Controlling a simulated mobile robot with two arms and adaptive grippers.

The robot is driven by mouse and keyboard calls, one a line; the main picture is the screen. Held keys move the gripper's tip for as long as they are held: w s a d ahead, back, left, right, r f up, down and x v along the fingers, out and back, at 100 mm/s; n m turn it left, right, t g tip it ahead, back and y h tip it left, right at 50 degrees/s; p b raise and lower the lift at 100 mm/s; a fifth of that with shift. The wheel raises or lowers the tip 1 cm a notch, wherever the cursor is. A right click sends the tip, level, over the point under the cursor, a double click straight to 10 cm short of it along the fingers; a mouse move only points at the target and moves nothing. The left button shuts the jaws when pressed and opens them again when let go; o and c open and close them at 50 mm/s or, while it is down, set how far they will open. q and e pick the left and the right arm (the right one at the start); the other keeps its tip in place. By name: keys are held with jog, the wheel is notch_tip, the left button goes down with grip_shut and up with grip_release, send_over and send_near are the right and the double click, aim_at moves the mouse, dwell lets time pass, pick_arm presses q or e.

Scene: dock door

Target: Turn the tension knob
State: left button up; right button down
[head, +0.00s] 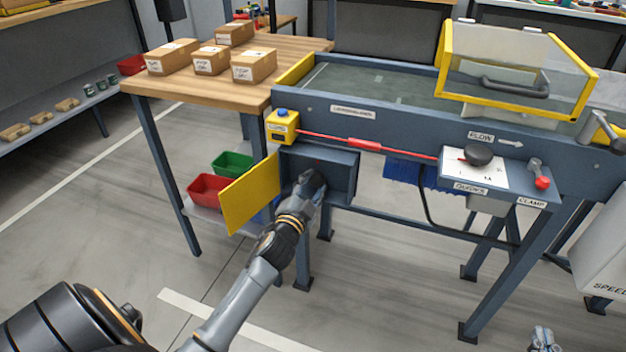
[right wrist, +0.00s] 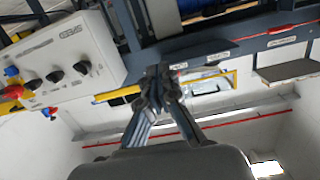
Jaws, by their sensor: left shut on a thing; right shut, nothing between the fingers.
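A blue-grey box (head: 345,172) under the conveyor's left end has its yellow door (head: 250,195) swung open to the left. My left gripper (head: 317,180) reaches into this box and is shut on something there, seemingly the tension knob. The knob itself is hidden behind the fingers and wrist. My right gripper (right wrist: 160,85) is shut and empty in the right wrist view, clear of the machine parts. A small piece of it shows at the bottom right of the head view (head: 543,340).
A red cord (head: 320,137) runs above the box from a yellow button box (head: 282,127). A black knob (head: 478,154) labelled GUIDES and a red-tipped clamp lever (head: 540,176) lie to the right. A white control box (right wrist: 65,62) with several knobs stands left in the right wrist view.

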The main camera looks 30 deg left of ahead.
pick_arm(q)
jog(key=m+p, duration=0.2)
jog(key=m, duration=0.4)
jog(key=shift+r, duration=0.1)
jog(key=shift+m, duration=1.6)
pick_arm(e)
jog(key=s+d+f+g+h, duration=0.2)
jog(key=s+f+g, duration=0.5)
jog(key=f, duration=0.4)
jog(key=shift+s+d+g, duration=0.2)
jog(key=shift+d+g, duration=0.3)
jog(key=shift+d, duration=0.25)
pick_arm(q)
jog(key=o, duration=1.2)
jog(key=v, duration=0.8)
jog(key=shift+d, duration=0.1)
